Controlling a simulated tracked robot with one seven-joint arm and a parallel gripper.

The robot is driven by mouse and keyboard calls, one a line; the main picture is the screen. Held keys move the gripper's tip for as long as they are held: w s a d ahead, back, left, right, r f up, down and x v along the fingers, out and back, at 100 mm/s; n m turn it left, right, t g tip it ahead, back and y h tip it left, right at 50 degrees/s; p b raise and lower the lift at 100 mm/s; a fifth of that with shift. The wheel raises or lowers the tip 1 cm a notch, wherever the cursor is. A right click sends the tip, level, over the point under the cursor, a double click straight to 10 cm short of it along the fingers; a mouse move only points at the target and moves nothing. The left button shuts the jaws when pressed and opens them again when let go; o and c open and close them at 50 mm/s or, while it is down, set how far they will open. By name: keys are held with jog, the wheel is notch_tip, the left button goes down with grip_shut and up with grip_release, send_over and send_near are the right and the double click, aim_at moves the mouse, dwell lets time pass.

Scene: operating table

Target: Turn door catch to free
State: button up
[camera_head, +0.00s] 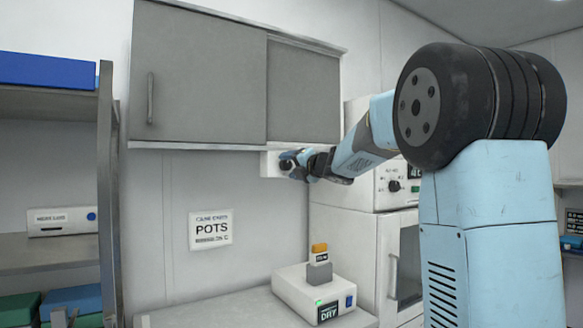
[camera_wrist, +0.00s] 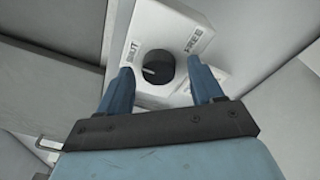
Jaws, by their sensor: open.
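The door catch is a white plate (camera_head: 269,165) just under the cabinet, with a dark round knob (camera_wrist: 158,66) on it. In the wrist view the plate carries the words SHUT, left of the knob, and FREE, at its upper right. A pale mark on the knob lies on its left side, towards SHUT. My gripper (camera_wrist: 160,72) is open, its blue fingers on either side of the knob. I cannot tell whether they touch it. In the head view my gripper (camera_head: 290,163) is at the catch and hides part of it.
A grey cabinet (camera_head: 198,75) with a handle hangs above the catch. A white box marked DRY (camera_head: 300,291) stands on the counter below. A white oven-like unit (camera_head: 350,240) stands behind my arm. Shelves (camera_head: 60,250) are at left. The wall bears a POTS sign (camera_head: 210,230).

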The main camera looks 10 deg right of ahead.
jog(key=c, duration=1.1)
jog(key=shift+o, duration=0.2)
jog(key=shift+f, duration=0.1)
jog(key=m, duration=0.4)
jog(key=shift+f+m, duration=0.15)
jog(key=shift+m, duration=0.25)
jog(key=m+t, duration=0.1)
jog(key=m, duration=0.4)
jog(key=shift+f, duration=0.1)
jog(key=m, duration=0.4)
jog(key=shift+f+m+t+h, duration=0.1)
jog(key=shift+m+t+h, duration=0.2)
jog(key=shift+m+h, duration=0.4)
jog(key=shift+m, duration=1.9)
jog(key=shift+a+m, duration=0.1)
jog(key=shift+m, duration=0.2)
